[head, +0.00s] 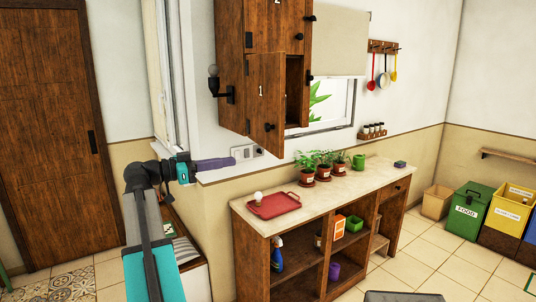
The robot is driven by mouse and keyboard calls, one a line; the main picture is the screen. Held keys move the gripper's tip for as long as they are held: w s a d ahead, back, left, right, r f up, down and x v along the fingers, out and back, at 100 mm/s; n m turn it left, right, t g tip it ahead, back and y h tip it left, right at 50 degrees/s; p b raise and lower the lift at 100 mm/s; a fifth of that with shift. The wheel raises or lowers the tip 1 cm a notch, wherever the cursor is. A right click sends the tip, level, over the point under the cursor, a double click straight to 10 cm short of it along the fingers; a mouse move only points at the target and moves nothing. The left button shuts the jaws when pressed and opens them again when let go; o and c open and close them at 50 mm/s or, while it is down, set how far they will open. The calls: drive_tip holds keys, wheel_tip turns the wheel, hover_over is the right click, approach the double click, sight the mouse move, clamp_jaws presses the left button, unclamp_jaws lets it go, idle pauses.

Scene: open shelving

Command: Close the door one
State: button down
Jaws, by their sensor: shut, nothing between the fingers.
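Door one (263,95) is a brown wooden door marked "1" on the lower part of the wall cabinet (231,60). It stands ajar, swung out from the cabinet, and a strip of the dark interior (296,78) shows to its right. A black knob (268,127) sits low on the door. My gripper (233,162) is purple, at the end of my teal and dark arm. It is shut and empty, below and left of door one in the picture, and appears apart from it.
Door two (278,20), above, looks shut. A black wall lamp (222,90) is left of the cabinet. Below stands a counter (330,196) with a red tray (274,205) and potted plants (308,172). Bins (467,210) stand at right. Floor is free in front.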

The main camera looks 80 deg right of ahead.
drive_tip(key=shift+s+r, duration=0.25)
drive_tip(key=shift+r, duration=0.05)
drive_tip(key=p, duration=0.5)
approach(278, 153)
drive_tip(key=x, duration=0.4)
drive_tip(key=shift+s+d+r, duration=0.1)
drive_tip(key=shift+s+r, duration=0.1)
drive_tip(key=shift+r, duration=0.05)
drive_tip(key=shift+p+x, duration=0.6)
drive_tip(key=shift+x, duration=0.4)
drive_tip(key=shift+f, duration=0.15)
drive_tip(key=shift+w+a, duration=0.1)
drive_tip(key=shift+a, duration=0.1)
drive_tip(key=shift+d, duration=0.25)
